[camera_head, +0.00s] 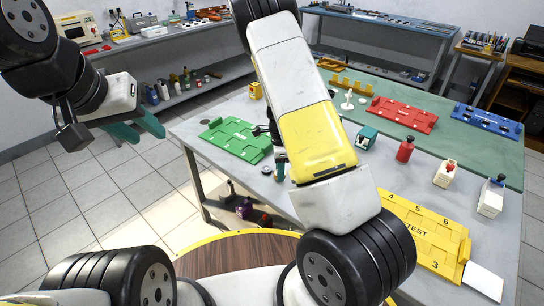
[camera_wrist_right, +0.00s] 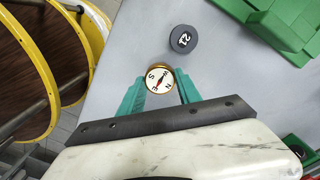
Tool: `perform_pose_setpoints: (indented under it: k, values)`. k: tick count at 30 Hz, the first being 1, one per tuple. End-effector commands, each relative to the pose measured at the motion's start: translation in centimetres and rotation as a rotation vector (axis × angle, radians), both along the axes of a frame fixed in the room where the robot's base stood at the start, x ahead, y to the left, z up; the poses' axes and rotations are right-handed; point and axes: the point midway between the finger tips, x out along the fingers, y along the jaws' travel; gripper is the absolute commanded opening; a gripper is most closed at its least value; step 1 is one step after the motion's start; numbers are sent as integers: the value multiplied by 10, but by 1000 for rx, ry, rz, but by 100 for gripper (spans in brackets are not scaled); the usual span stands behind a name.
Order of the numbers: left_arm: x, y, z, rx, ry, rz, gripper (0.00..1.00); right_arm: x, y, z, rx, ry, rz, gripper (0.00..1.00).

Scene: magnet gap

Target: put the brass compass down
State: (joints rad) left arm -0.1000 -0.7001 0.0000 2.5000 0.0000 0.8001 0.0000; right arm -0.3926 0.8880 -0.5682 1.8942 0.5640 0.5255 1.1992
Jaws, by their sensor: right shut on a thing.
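The brass compass (camera_wrist_right: 159,80) has a white dial with a red needle and a brass rim. It sits between the teal fingertips of my right gripper (camera_wrist_right: 160,88), which is shut on it. The dial faces the wrist camera. The grey table top (camera_wrist_right: 140,40) lies beneath; I cannot tell whether the compass touches it. In the head view my right gripper (camera_head: 279,160) is mostly hidden behind my forearm, and the compass cannot be made out. My left gripper (camera_head: 143,130) is open and empty, off the table's left side.
A dark disc marked 12 (camera_wrist_right: 183,39) lies close to the compass. A green tray (camera_head: 236,139) is beyond it. A red bottle (camera_head: 404,150), a teal box (camera_head: 366,138) and a yellow tray (camera_head: 425,232) stand further right. Bare table lies left of the compass in the wrist view.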

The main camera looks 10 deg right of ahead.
Motion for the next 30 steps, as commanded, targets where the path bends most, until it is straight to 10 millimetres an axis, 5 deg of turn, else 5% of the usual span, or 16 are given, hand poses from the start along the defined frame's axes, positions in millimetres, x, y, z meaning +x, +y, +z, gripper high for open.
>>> perform_pose_setpoints:
  k: [3,14,15,17,30]
  values:
    - [0,0,0,0,0,0,36,0,0,-15,0,1,-1,0]
    - [0,0,0,0,0,0,36,0,0,-19,0,0,0,0]
    - [0,0,0,0,0,0,36,0,0,-19,1,-1,0,48]
    - [0,0,0,0,0,0,36,0,0,-18,0,-1,0,60]
    - [0,0,0,0,0,0,36,0,0,-10,0,-2,1,62]
